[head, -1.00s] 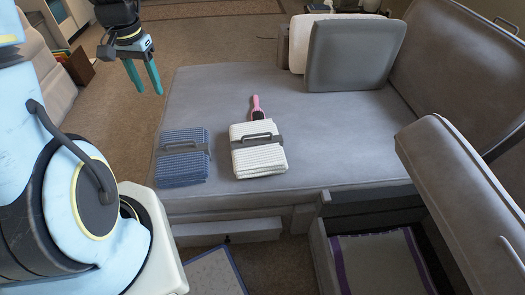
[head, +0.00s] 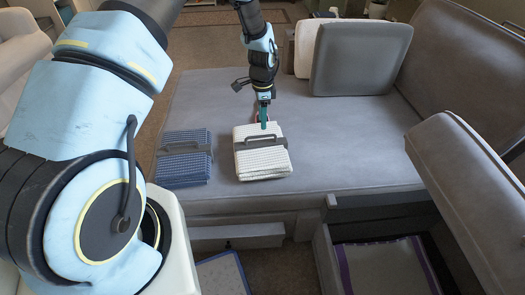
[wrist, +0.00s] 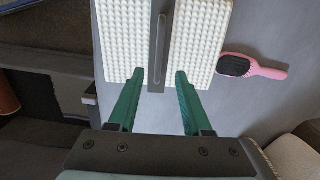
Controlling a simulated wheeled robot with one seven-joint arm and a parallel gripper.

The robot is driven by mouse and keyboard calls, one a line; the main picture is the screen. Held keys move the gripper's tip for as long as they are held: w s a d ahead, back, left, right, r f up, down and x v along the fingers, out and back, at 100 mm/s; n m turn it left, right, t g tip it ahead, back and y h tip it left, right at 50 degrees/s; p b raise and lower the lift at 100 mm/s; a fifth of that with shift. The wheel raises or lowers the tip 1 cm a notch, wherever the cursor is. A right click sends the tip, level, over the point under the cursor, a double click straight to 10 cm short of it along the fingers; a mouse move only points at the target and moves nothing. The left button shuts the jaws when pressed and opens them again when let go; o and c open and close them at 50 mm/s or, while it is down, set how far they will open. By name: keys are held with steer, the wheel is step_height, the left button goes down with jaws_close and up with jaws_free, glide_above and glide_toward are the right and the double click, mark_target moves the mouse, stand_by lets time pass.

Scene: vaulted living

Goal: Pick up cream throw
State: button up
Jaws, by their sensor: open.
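The cream throw (head: 262,163) is a folded, waffle-textured block with a grey strap and raised handle (head: 265,140) across it. It lies flat on the grey seat cushion. In the wrist view the throw (wrist: 200,45) fills the top middle, with its handle (wrist: 160,40) running lengthwise between my fingers' line. My gripper (head: 264,121) is at the throw's far edge in the head view. In the wrist view its green fingers (wrist: 160,78) are apart with nothing between them but the strap end and cushion. I cannot tell whether the fingertips touch the throw.
A blue folded throw (head: 184,170) with a similar strap lies just left of the cream one. A pink hairbrush (wrist: 245,67) lies beside the cream throw. A grey cushion (head: 360,58) stands at the back. An open drawer (head: 385,262) is below right. The right seat surface is clear.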

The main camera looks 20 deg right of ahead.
mark_target(261, 137)
step_height(261, 137, down, 3)
steer(key=shift+f, duration=0.15)
steer(key=shift+a+f+p, duration=0.15)
steer(key=shift+f+p, duration=0.25)
steer(key=shift+f, duration=0.95)
steer(key=shift+a+f+p, duration=0.15)
steer(key=shift+f+p, duration=0.2)
steer(key=shift+f, duration=1)
jaws_close()
